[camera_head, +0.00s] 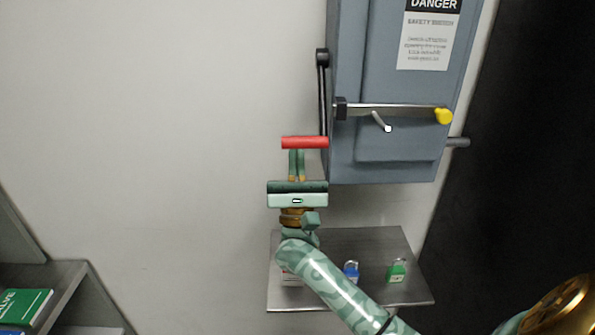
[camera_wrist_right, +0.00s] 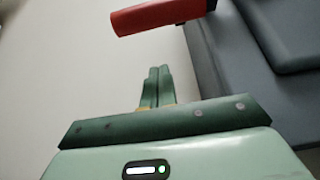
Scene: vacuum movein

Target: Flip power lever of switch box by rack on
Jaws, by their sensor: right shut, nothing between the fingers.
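The grey switch box (camera_head: 395,150) hangs on the wall at the upper right. Its power lever is a dark arm on the box's left side, pointing down, with a red handle (camera_head: 304,142) at its lower end. My right gripper (camera_head: 296,152) is right below the red handle, pointing up, its fingers together and empty. In the right wrist view the red handle (camera_wrist_right: 158,17) lies just beyond the closed fingertips (camera_wrist_right: 159,70). The box's side (camera_wrist_right: 215,75) shows at the right there. My left gripper is out of view.
A metal shelf (camera_head: 370,250) below the box holds a blue padlock (camera_head: 351,272) and a green padlock (camera_head: 397,271). A bar with a yellow end (camera_head: 443,116) crosses the box front. A bookshelf (camera_head: 65,280) stands at lower left. The wall left of the lever is clear.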

